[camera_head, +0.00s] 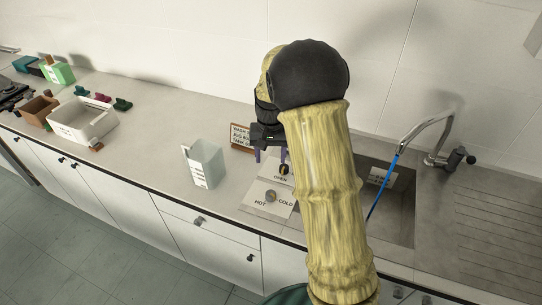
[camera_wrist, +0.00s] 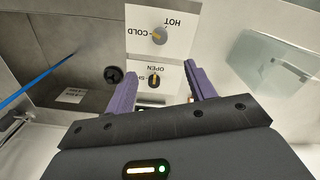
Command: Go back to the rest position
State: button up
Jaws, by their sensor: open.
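My gripper (camera_head: 271,156) hangs at the end of my raised arm, above the counter by the sink's left edge. In the wrist view my gripper (camera_wrist: 160,90) has its two purple fingers apart, with nothing held between them. Beyond the fingers is a white panel with an OPEN knob (camera_wrist: 154,79) and a HOT/COLD knob (camera_wrist: 158,36). The head view also shows the HOT/COLD knob (camera_head: 270,196) and the OPEN knob (camera_head: 284,169), close to the fingertips. I cannot tell whether a finger touches the panel. My arm hides part of the sink.
A clear jug (camera_head: 205,164) stands left of the panel, near a brown-framed sign (camera_head: 240,137). The sink (camera_head: 399,222) has a tap (camera_head: 430,135) and a blue hose (camera_head: 384,187). A white tray (camera_head: 82,133) and small items sit far left. The counter between tray and jug is clear.

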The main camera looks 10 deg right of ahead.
jog(key=shift+s, duration=0.1)
dwell(0.3)
jog(key=s+r+n+t, duration=0.2)
jog(key=s+n, duration=0.1)
jog(key=s, duration=1.7)
jog(key=shift+s+r+t, duration=0.15)
jog(key=shift+s+t, duration=0.15)
jog(key=shift+s, duration=0.05)
jog(key=shift+d, duration=0.1)
dwell(0.6)
jog(key=w+f+m+g+p, duration=0.1)
jog(key=w+f+m+g, duration=0.1)
jog(key=w, duration=1.8)
jog(key=shift+w+f+m+g, duration=0.15)
jog(key=shift+w+m+g, duration=0.15)
jog(key=shift+w+m, duration=0.15)
jog(key=shift+f, duration=0.1)
